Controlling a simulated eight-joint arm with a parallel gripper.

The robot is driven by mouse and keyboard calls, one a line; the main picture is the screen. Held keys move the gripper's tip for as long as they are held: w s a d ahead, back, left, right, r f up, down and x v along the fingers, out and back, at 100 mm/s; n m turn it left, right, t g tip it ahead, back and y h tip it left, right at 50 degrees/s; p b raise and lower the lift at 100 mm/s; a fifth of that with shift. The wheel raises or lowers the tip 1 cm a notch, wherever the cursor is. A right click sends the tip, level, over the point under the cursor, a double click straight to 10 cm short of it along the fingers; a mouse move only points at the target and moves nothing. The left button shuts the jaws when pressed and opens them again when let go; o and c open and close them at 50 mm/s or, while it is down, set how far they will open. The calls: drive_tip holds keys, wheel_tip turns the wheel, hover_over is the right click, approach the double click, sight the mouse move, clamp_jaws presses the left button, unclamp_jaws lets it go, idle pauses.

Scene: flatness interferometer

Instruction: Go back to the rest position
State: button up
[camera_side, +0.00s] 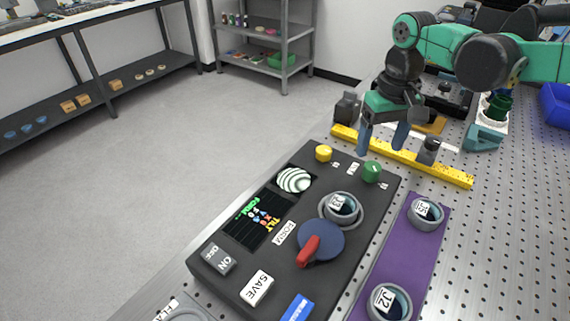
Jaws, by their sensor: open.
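My gripper (382,140) is at the upper right, pointing down with its two blue-grey fingers apart and nothing between them. It hangs near the far end of the black interferometer console (377,214), close to the yellow bar (445,175) and the green knob (372,171). The console carries a yellow knob (323,153), a striped fringe display (294,180), a dark screen (251,219), a round holder with a labelled disc (341,207) and a blue dial with a red handle (319,242). Whether the fingers touch anything is unclear.
A purple tray (422,254) right of the console holds two ringed discs, labelled J1 (427,212) and J2 (389,302). A dark-knobbed block (428,150) stands by the yellow bar. A blue bin (557,105) is at the right edge. The perforated table (510,250) is clear at lower right.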

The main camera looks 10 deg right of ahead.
drive_tip(key=shift+s+d+r, duration=0.15)
drive_tip(key=shift+d+r, duration=0.15)
drive_tip(key=s+d+r+t, duration=0.2)
drive_tip(key=s+d+t, duration=0.5)
drive_tip(key=s+d, duration=0.4)
drive_tip(key=shift+s+d+r+m, duration=0.15)
drive_tip(key=shift+s+m, duration=0.25)
drive_tip(key=shift+s, duration=0.15)
